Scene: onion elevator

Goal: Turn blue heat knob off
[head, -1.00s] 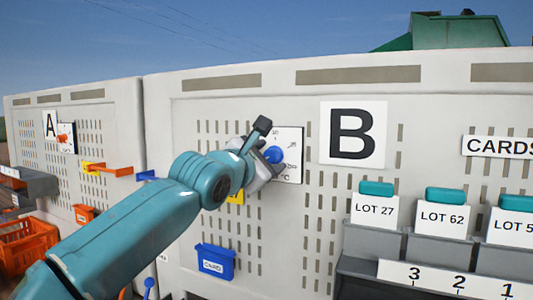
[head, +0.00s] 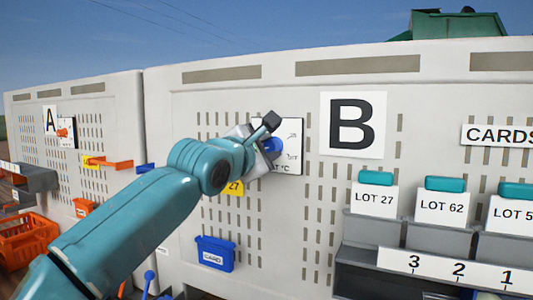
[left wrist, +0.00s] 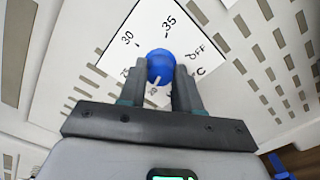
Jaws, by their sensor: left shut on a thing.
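The blue heat knob (head: 273,146) sits on a white dial plate (head: 293,140) on the panel, left of the large letter B. In the left wrist view the knob (left wrist: 160,65) is between the two fingers of my left gripper (left wrist: 174,78), which is shut on it. The dial (left wrist: 150,25) there shows the marks 30, 35 and OFF, with other marks partly hidden. A white pointer line on the knob faces down in that view, toward the gripper's palm. My right gripper is not in view.
A yellow tag (head: 234,188) and a blue card bin (head: 215,254) are on the panel below my left arm. Lot boxes (head: 375,195) stand on a shelf at right. Panel A (head: 60,130) has an orange knob.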

